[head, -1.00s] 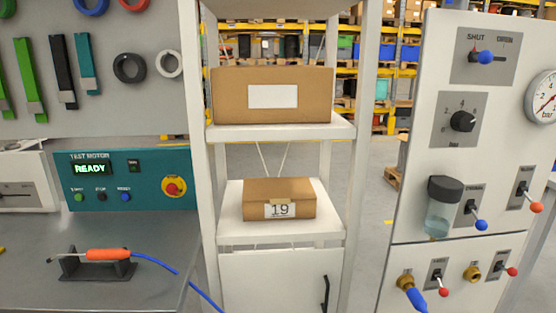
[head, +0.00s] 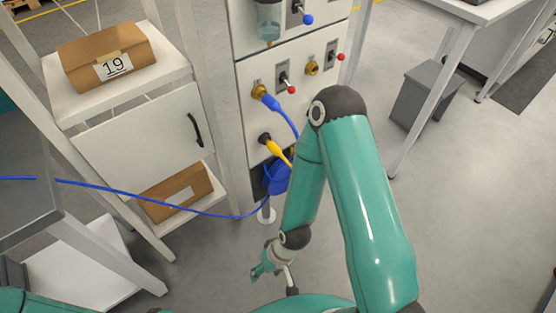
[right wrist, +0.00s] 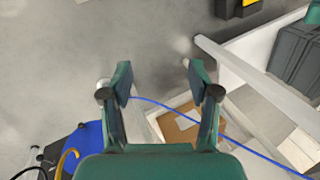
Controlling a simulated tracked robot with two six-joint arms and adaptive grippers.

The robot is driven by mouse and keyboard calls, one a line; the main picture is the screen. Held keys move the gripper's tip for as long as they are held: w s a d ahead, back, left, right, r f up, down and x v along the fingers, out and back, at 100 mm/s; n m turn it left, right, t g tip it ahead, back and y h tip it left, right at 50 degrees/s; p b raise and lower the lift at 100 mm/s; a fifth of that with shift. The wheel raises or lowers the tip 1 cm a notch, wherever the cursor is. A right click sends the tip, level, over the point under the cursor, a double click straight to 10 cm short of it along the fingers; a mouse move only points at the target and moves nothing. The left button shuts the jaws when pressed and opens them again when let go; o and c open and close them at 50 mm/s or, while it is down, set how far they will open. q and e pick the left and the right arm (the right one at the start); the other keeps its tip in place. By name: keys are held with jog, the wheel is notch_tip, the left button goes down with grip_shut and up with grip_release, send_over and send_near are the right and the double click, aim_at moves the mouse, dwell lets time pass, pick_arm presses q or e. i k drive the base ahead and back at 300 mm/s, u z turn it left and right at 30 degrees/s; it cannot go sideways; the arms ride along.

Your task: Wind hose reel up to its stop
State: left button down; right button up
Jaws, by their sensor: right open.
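The blue hose reel (head: 277,178) hangs low on the front of the white panel, partly hidden by my right arm. A blue hose (head: 170,211) runs from it leftward, sagging, up to the grey bench. My right gripper (head: 258,270) is below and in front of the reel, apart from it. In the right wrist view its jaws (right wrist: 161,80) are open and empty, with the hose (right wrist: 240,140) crossing behind them. The blue reel (right wrist: 85,148) shows there at lower left. I cannot make out a crank or the stop. My left gripper is not in view.
A yellow-plugged cable (head: 277,150) and a blue-plugged one (head: 270,102) leave the panel above the reel. A shelf unit with a box marked 19 (head: 107,60) and a lower box (head: 176,192) stands left. A grey bin (head: 427,96) stands right. Open floor lies right.

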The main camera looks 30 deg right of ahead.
aim_at(279, 170)
jog(key=z, duration=0.75)
jog(key=i, duration=0.4)
jog(key=z, duration=0.7)
jog(key=k, duration=0.95)
jog(key=z, duration=0.2)
jog(key=i, duration=0.95)
jog(key=u, duration=0.05)
